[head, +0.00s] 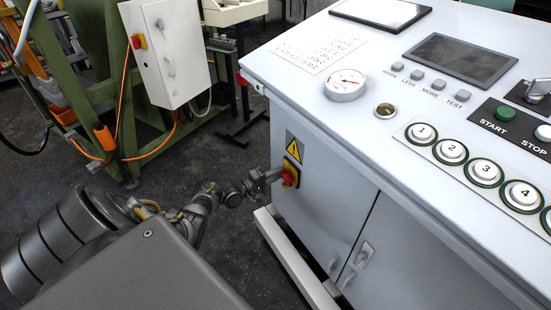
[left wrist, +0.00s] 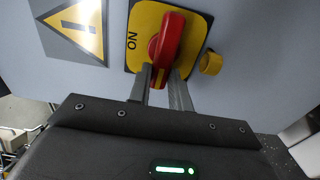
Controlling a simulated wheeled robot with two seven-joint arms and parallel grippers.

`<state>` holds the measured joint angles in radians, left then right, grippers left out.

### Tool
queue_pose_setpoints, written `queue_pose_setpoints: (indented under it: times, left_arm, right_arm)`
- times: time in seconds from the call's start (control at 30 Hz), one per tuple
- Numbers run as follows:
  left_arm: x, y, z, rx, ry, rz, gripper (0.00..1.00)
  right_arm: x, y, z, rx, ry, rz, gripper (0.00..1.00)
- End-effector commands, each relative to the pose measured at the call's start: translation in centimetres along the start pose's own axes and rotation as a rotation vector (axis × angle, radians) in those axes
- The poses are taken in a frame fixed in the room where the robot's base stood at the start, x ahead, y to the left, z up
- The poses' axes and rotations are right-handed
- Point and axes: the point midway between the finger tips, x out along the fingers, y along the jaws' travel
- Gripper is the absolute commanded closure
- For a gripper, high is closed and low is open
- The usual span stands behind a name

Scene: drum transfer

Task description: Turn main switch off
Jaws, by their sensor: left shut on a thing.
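The main switch (head: 291,173) is a red rotary handle on a yellow plate, on the side of the white control cabinet (head: 330,200). In the left wrist view the red handle (left wrist: 168,42) points along the fingers, and the word ON shows on the plate (left wrist: 143,22) to its left. My left gripper (head: 277,177) reaches the switch from the left. In the left wrist view its two fingers (left wrist: 160,85) are on either side of the handle's lower end, shut on it. My right gripper is not in view.
A yellow warning triangle (head: 294,149) is beside the switch. The cabinet top has a gauge (head: 345,85), a dark screen (head: 460,60) and several buttons. A green frame with a white box (head: 167,50) stands at the back left. Dark floor lies between them.

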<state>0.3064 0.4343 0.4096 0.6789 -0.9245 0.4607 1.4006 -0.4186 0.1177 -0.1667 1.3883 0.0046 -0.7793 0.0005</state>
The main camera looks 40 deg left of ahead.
Motion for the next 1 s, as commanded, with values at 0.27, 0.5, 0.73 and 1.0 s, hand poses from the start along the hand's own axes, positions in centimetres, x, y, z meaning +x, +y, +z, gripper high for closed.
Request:
queue_pose_setpoints:
  times: [0.27, 0.5, 0.73, 1.0]
  left_arm:
    - [0.01, 0.03, -0.12, -0.016, 0.002, 0.001, 1.0]
    - [0.01, 0.02, -0.11, -0.016, 0.002, 0.001, 1.0]
    - [0.01, 0.0, -0.06, -0.015, 0.001, 0.0, 0.58]
    - [-0.3, 0.0, -0.01, -0.015, 0.0, -0.001, 0.58]
  right_arm:
    - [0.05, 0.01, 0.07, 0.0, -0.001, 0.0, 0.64]
    - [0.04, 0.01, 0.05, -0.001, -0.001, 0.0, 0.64]
    - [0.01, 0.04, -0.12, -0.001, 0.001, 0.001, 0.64]
    - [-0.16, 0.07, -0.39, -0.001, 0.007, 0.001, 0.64]
